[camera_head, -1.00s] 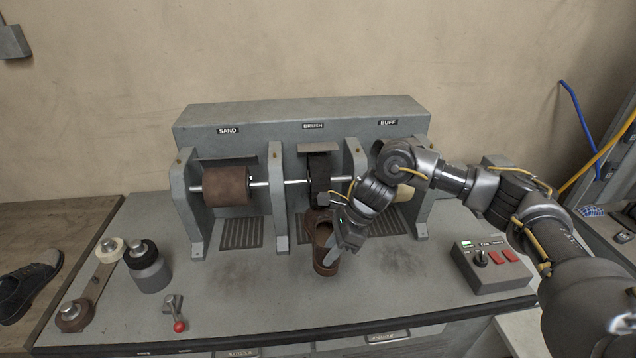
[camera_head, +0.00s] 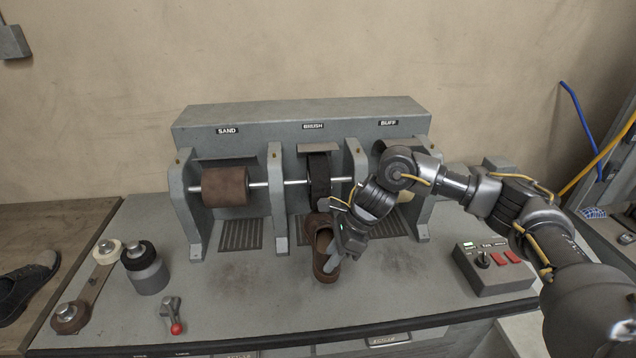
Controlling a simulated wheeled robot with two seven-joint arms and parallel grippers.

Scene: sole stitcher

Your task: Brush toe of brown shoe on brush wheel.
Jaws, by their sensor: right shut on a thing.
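The brown shoe (camera_head: 325,259) is held above the grey bench in front of the middle bay, its open collar toward me and its toe toward the machine. My right gripper (camera_head: 343,240) is shut on the shoe from its right side; the finger contact is partly hidden. The black brush wheel (camera_head: 320,178) sits on the shaft under the BRUSH label. The shoe's toe end is just below and in front of the wheel; I cannot tell whether they touch. My left gripper is not in view.
The brown sanding drum (camera_head: 225,187) is left of the brush, and the arm partly hides the BUFF bay. A control box (camera_head: 492,268) stands right.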

